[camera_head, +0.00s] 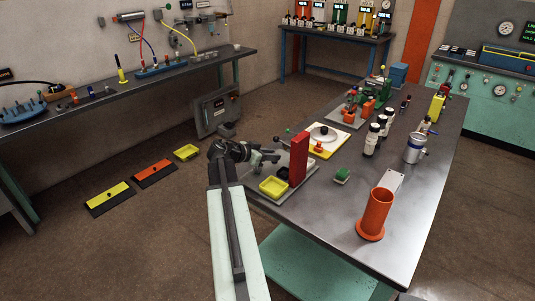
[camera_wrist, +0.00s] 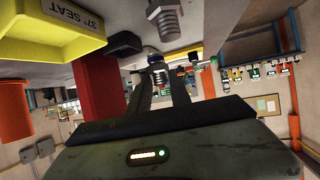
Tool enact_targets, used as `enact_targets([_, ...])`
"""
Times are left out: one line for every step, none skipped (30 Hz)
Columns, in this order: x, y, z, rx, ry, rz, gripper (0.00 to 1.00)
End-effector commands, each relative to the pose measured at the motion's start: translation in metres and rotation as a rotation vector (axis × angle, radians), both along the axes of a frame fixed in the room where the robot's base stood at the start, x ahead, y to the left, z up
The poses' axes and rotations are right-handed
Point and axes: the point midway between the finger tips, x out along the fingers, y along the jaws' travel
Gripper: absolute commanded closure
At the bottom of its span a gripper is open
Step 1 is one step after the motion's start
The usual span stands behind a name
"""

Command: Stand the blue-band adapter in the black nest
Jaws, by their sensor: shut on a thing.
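My gripper (camera_head: 262,157) is at the left edge of the workbench, just left of the red upright block (camera_head: 299,158). In the wrist view, which looks upside down, my gripper (camera_wrist: 160,74) is shut on a small metal adapter with a blue band (camera_wrist: 154,59). The adapter is partly hidden between the fingers. The black nest (camera_wrist: 123,44) shows beside the red block, apart from the held adapter. The nest also shows in the head view (camera_head: 283,173), behind the yellow tray (camera_head: 273,187). The held adapter is too small to make out in the head view.
The yellow tray (camera_wrist: 50,35) bears a "37° SEAT" label. A threaded metal fitting (camera_wrist: 163,17) is close by.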

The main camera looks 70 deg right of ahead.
Motion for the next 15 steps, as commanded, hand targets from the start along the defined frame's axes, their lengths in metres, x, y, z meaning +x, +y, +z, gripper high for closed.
enact_targets([-0.004,0.002,-0.001,0.000,0.000,-0.001,1.00])
enact_targets([-0.006,0.002,-0.001,0.000,0.000,0.000,1.00])
enact_targets([-0.009,0.003,-0.001,0.000,0.000,0.000,1.00])
enact_targets([-0.011,0.004,-0.001,0.000,0.001,0.000,1.00])
enact_targets([-0.013,0.004,-0.001,0.000,0.001,0.000,1.00])
enact_targets([-0.015,0.005,-0.002,0.000,0.001,0.000,1.00])
enact_targets([-0.017,0.005,-0.002,0.000,0.001,0.000,1.00])
enact_targets([-0.019,0.006,-0.002,0.000,0.001,0.000,1.00])
enact_targets([-0.022,0.007,-0.002,0.000,0.001,0.000,1.00])
enact_targets([-0.024,0.007,-0.002,0.000,0.000,0.000,1.00])
enact_targets([-0.026,0.008,-0.003,0.000,0.000,0.000,1.00])
enact_targets([-0.029,0.008,-0.003,0.000,0.000,0.000,1.00])
enact_targets([-0.031,0.009,-0.003,0.000,0.000,0.000,1.00])
enact_targets([-0.033,0.009,-0.003,0.000,0.000,0.000,1.00])
enact_targets([-0.035,0.010,-0.003,0.000,0.000,0.000,1.00])
